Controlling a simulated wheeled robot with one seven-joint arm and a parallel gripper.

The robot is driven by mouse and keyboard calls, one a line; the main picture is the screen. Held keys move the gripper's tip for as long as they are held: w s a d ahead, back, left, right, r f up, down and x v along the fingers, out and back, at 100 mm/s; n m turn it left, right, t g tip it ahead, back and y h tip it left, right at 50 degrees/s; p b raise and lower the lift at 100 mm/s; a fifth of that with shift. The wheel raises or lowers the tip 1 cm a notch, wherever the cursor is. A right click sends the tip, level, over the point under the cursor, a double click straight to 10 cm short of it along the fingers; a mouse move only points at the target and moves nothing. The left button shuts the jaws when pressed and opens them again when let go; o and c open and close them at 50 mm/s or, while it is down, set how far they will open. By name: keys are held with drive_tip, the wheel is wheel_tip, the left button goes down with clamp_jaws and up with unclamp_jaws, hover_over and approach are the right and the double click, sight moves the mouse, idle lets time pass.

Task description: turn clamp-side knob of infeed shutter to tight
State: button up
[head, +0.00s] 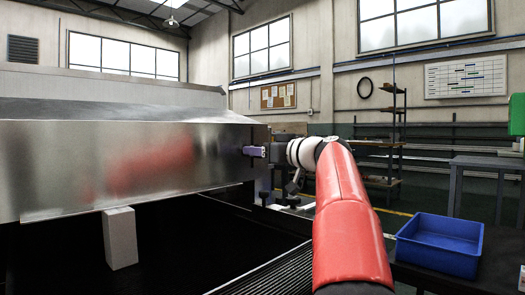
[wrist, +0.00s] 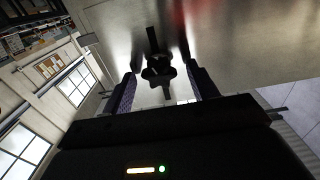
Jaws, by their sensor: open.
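The infeed shutter shows as a broad shiny metal panel (head: 110,165) on the left in the head view. In the wrist view a dark knob (wrist: 158,72) with lobes stands out in front of the metal face (wrist: 235,40). My gripper (wrist: 158,88) is open, with one purple-padded finger on each side of the knob. I cannot tell whether either finger touches it. In the head view my gripper (head: 254,152) is at the right end of the panel, and the knob is hidden there. No tight marking can be made out.
A light block (head: 120,238) stands under the panel on the dark belt. A blue bin (head: 440,243) sits on a dark surface at right. A grey table (head: 485,163) and a shelf rack (head: 385,150) stand behind. Open floor lies between them.

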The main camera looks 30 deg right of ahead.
drive_tip(key=c, duration=1)
drive_tip(key=shift+m, duration=0.3)
drive_tip(key=m+p, duration=0.2)
drive_tip(key=m, duration=0.5)
drive_tip(key=m+p, duration=0.3)
drive_tip(key=m, duration=0.4)
drive_tip(key=m+p, duration=0.3)
drive_tip(key=m, duration=0.4)
drive_tip(key=shift+d+f, duration=0.2)
drive_tip(key=shift+f, duration=0.1)
drive_tip(key=shift+f+m, duration=0.1)
drive_tip(key=shift+m, duration=0.2)
